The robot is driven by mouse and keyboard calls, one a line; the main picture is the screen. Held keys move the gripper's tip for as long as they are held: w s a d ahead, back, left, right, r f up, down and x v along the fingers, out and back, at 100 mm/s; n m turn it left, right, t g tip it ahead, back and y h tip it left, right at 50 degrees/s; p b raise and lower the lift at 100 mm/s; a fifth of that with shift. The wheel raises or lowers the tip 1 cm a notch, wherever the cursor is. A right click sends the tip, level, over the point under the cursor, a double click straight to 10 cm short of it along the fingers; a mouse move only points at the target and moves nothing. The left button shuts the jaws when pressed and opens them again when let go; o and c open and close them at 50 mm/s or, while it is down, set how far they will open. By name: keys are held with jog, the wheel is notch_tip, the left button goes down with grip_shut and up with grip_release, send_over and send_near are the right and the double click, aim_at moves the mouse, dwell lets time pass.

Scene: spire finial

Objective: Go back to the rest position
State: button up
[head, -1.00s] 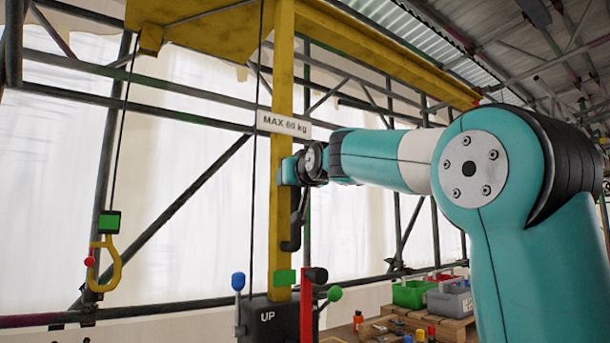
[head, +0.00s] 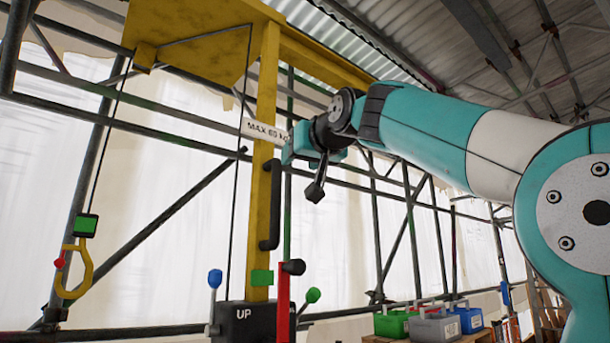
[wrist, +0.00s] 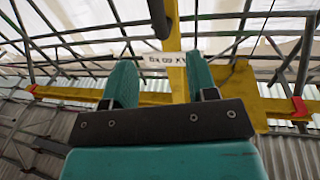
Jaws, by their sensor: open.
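My gripper (head: 291,153) is in the head view, at the upper right side of the yellow post (head: 264,110), near the white load sign (head: 262,130). It is above the black handle (head: 270,205) on that post and apart from it. In the wrist view my gripper (wrist: 160,80) shows two teal fingers spread apart with nothing held between them. The yellow post (wrist: 174,38), the upside-down load sign (wrist: 165,59) and the dark handle (wrist: 157,14) show beyond the fingers.
A control box (head: 250,325) marked UP carries blue, red and green levers at the post's foot. A yellow hook (head: 77,275) hangs from a cable at left. Green, grey and blue toolboxes (head: 435,326) stand at lower right. Scaffold tubes run behind.

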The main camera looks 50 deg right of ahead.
jog(key=shift+s+a, duration=0.25)
jog(key=shift+s, duration=0.4)
jog(key=w+a+f+n+g+y, duration=0.25)
jog(key=a+f, duration=0.25)
jog(key=f, duration=0.4)
jog(key=w+a+f+n+g+y, duration=0.1)
jog(key=a+f+g+y, duration=0.2)
jog(key=f, duration=0.7)
jog(key=w+a+f+n+g+y, duration=0.1)
jog(key=w+a+f+n+y, duration=0.1)
jog(key=a+f, duration=0.55)
jog(key=s+a+f+n+g+y, duration=0.15)
jog(key=s+a+f+g, duration=0.25)
jog(key=s+f, duration=0.4)
jog(key=s+a+f+n+g, duration=0.25)
jog(key=s+f, duration=0.25)
jog(key=f, duration=0.5)
jog(key=s+a+f+n+g+y, duration=0.1)
jog(key=s+a+f+g, duration=0.3)
jog(key=s+f, duration=0.4)
notch_tip(320, 180, up, 17)
jog(key=p, duration=1.7)
jog(key=shift+w+f, duration=0.15)
jog(key=shift+w, duration=0.2)
